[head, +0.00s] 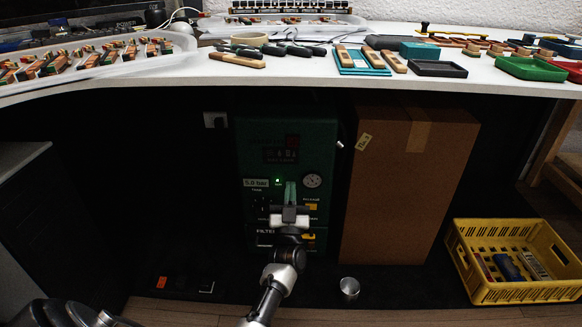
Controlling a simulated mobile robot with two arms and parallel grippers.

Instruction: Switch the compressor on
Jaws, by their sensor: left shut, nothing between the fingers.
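The compressor (288,135) is a dark green cabinet under the worktop. Its front carries a lit green lamp (278,181), a round pressure gauge (312,180), a "5.0 bar" display (256,183) and yellow labels. My left gripper (290,186) is in front of the panel, fingers pointing up between the lamp and the gauge. It is shut and empty. Whether it touches the panel I cannot tell. The gripper and wrist hide part of the panel's middle, and I cannot make out a switch there. My right gripper is not in view.
A tall cardboard box (405,190) stands close to the compressor's right. A yellow crate (515,291) with tools sits on the floor at right. A small metal cup (349,288) stands on the floor. The white worktop (291,76) overhangs, bearing tools and trays.

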